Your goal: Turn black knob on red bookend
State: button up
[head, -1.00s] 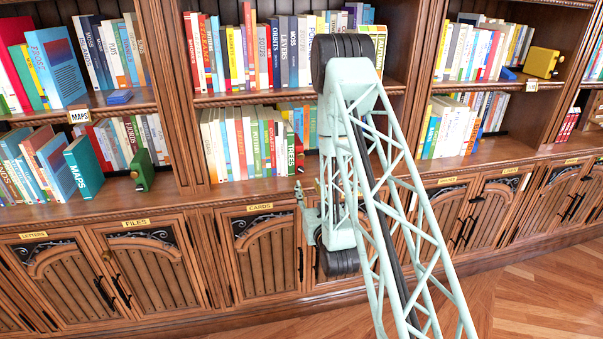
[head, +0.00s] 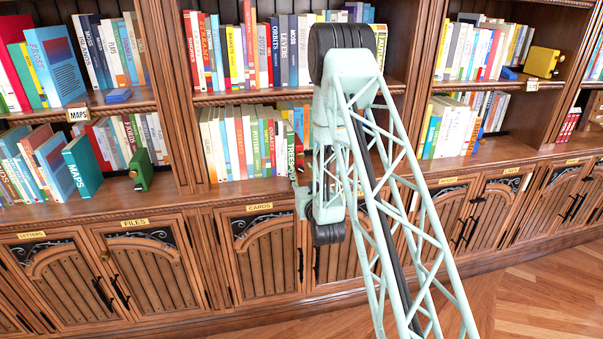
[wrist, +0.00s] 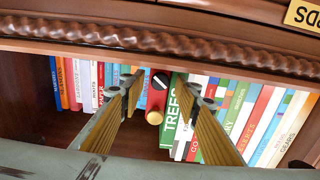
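The red bookend (wrist: 157,98) stands beside the green TREES book in the wrist view, between my two fingers. Its black knob (wrist: 160,80) carries a white mark, and a gold knob (wrist: 155,117) is on the same bookend. My gripper (wrist: 158,82) is open, with a finger to either side of the bookend in the picture. I cannot tell how far the fingertips are from the knob; no contact shows. In the head view my gripper is small and partly behind my arm near the lower middle shelf, and I cannot make out the red bookend there.
The TREES book (wrist: 174,115) is close beside the right finger in the wrist view. Carved shelf trim (wrist: 150,38) crosses that picture. A green bookend (head: 141,168) and a yellow bookend (head: 543,62) stand on other shelves. Cabinet doors (head: 262,255) are below.

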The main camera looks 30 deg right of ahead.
jog(key=shift+w, duration=0.1)
jog(key=c, duration=0.8)
jog(key=shift+m, duration=0.5)
jog(key=shift+c, duration=0.2)
jog(key=m, duration=0.4)
jog(key=shift+d+m, duration=0.1)
jog(key=shift+m, duration=0.2)
jog(key=m, duration=0.4)
jog(key=shift+f+m, duration=0.1)
jog(key=shift+m, duration=0.2)
jog(key=o, duration=0.8)
jog(key=shift+o, duration=0.2)
